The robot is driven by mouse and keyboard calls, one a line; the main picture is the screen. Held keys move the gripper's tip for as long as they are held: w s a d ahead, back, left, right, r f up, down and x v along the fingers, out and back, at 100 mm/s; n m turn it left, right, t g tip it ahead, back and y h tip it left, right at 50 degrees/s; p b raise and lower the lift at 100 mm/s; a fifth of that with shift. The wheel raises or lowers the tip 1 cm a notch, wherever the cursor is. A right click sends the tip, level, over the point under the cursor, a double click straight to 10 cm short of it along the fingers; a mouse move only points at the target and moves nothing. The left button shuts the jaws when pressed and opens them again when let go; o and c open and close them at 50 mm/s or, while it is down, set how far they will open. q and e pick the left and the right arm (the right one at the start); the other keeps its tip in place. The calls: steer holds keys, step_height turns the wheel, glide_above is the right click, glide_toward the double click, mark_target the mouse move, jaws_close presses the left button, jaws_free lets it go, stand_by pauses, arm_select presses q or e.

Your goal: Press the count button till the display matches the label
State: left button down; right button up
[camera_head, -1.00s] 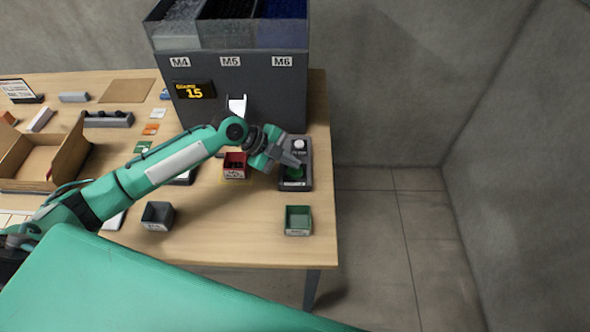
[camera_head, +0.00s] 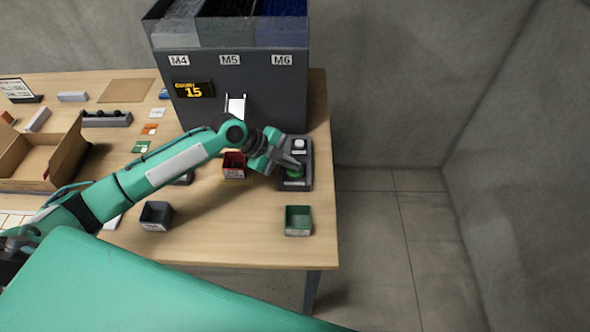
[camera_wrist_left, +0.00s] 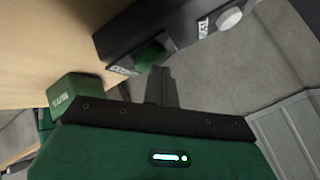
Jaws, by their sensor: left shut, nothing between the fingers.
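The display (camera_head: 194,90) on the dark feeder reads 15 in yellow digits. A dark button box (camera_head: 307,182) stands near the table's right edge. It carries a white button (camera_head: 299,145) at its far end and a green button (camera_head: 294,175) nearer me; both also show in the left wrist view, the white one (camera_wrist_left: 230,18) clear and the green one (camera_wrist_left: 150,52) in shadow. My left gripper (camera_head: 299,165) is shut and empty, its tips over the box close to the green button. I cannot tell whether they touch it. The button lettering is too small to read. My right gripper is out of view.
The feeder (camera_head: 240,75) with bins M4, M5 and M6 stands behind. A red bin (camera_head: 234,170) sits under its chute, partly beside my arm. A green bin (camera_head: 298,221) and a grey bin (camera_head: 156,217) stand in front. A cardboard box (camera_head: 40,160) is at left.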

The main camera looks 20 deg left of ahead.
mark_target(291, 170)
arm_select(q)
steer(key=shift+f, duration=0.25)
stand_by(0.4)
steer(key=shift+r+p, duration=0.35)
steer(key=shift+r, duration=0.5)
steer(key=shift+r+p, duration=1.65)
steer(key=shift+r, duration=0.9)
stand_by(0.5)
